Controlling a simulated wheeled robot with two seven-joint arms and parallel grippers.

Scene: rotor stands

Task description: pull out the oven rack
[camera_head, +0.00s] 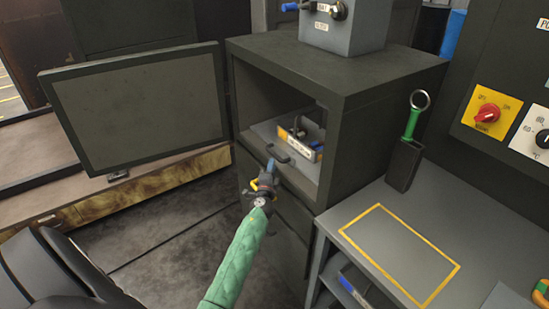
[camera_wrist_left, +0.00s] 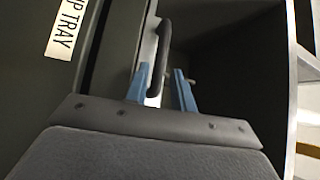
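The dark cabinet-like oven (camera_head: 385,75) stands with its front open. Inside it is a grey pull-out rack (camera_head: 262,130) with a dark bar handle (camera_head: 278,152) on its front. In the left wrist view the handle (camera_wrist_left: 162,50) runs between the two blue fingertips of my left gripper (camera_wrist_left: 161,88). The fingers stand apart, with a visible gap on the right side of the handle, so they are not clamped on it. In the head view my left gripper (camera_head: 269,168) is at the rack front, partly covering it. My right gripper is not in view.
The oven door (camera_head: 140,105) hangs wide open to the left. A box with blue and metal parts (camera_head: 302,140) sits on the rack. At the right are a grey bench (camera_head: 480,225) with a yellow outline and a dark holder (camera_head: 404,165).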

